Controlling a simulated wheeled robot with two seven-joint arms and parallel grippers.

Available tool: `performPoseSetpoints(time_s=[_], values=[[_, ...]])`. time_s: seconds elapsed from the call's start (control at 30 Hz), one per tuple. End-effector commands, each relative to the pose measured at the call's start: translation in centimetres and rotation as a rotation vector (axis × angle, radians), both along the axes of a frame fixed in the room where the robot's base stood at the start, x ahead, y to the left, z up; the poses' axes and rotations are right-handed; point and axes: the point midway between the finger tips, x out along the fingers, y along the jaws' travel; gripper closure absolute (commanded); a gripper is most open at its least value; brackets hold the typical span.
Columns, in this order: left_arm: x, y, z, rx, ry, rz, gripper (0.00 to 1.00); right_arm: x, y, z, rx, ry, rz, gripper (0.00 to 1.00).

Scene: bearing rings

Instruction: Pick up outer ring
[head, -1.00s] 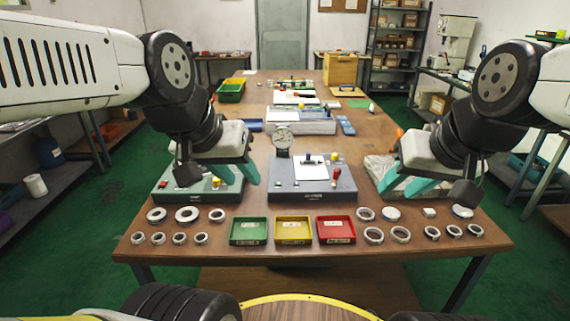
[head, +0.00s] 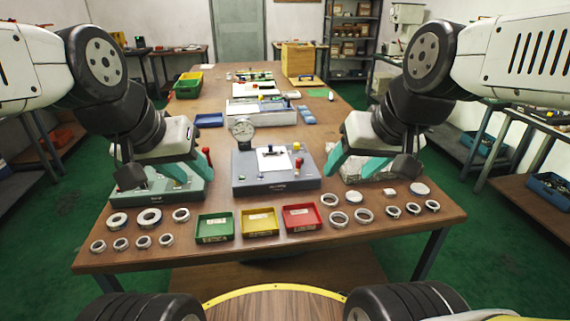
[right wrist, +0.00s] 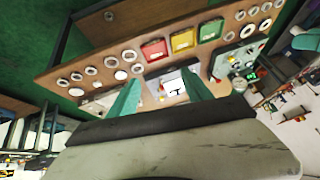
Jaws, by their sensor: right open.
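Several metal rings of different sizes lie flat near the table's front edge, in two groups. I cannot tell surely which are outer rings. The left group has larger rings such as this ring (head: 150,217) behind smaller ones. The right group has wide thin rings such as this ring (head: 363,215) and smaller thick ones; its rings also show in the right wrist view, such as this ring (right wrist: 77,92). My left gripper (head: 185,170) is above the green-grey fixture, behind the left rings, and looks open and empty. My right gripper (head: 345,168) is open and empty, behind the right rings, fingers apart.
Green (head: 214,228), yellow (head: 259,223) and red (head: 301,217) trays stand between the ring groups. A grey fixture (head: 250,180) with a dial gauge (head: 242,130) stands behind them. A white disc (head: 420,189) and a small white block (head: 389,192) lie among the right rings.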

Motion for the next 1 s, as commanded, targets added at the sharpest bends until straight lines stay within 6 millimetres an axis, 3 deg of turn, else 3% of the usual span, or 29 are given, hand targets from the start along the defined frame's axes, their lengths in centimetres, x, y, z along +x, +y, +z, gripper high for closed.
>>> performPoseSetpoints(time_s=[0.03, 0.1, 0.27, 0.47, 0.7, 0.9, 1.0], values=[[0.0, 0.0, 0.0, 0.0, 0.0, 0.0, 0.64, 0.6, -0.1, -0.1, -0.005, 0.011, 0.002, 0.3], [0.0, 0.0, 0.0, 0.0, 0.0, 0.0, 0.64, 1.8, -0.3, -0.4, -0.017, 0.036, 0.008, 0.19], [0.0, 0.0, 0.0, 0.0, 0.0, 0.0, 0.64, 6.5, -1.2, -2.0, -0.063, 0.119, 0.033, 0.19], [0.0, 0.0, 0.0, 0.0, 0.0, 0.0, 0.64, 12.8, -2.6, -6.2, -0.125, 0.229, 0.078, 0.19], [0.0, 0.0, 0.0, 0.0, 0.0, 0.0, 0.64, 19.3, -4.4, -14.3, -0.193, 0.366, 0.141, 0.19], [0.0, 0.0, 0.0, 0.0, 0.0, 0.0, 0.64, 22.6, -5.8, -21.8, -0.237, 0.462, 0.197, 0.19], [0.0, 0.0, 0.0, 0.0, 0.0, 0.0, 0.64, 23.3, -6.2, -24.3, -0.249, 0.491, 0.217, 0.19]])
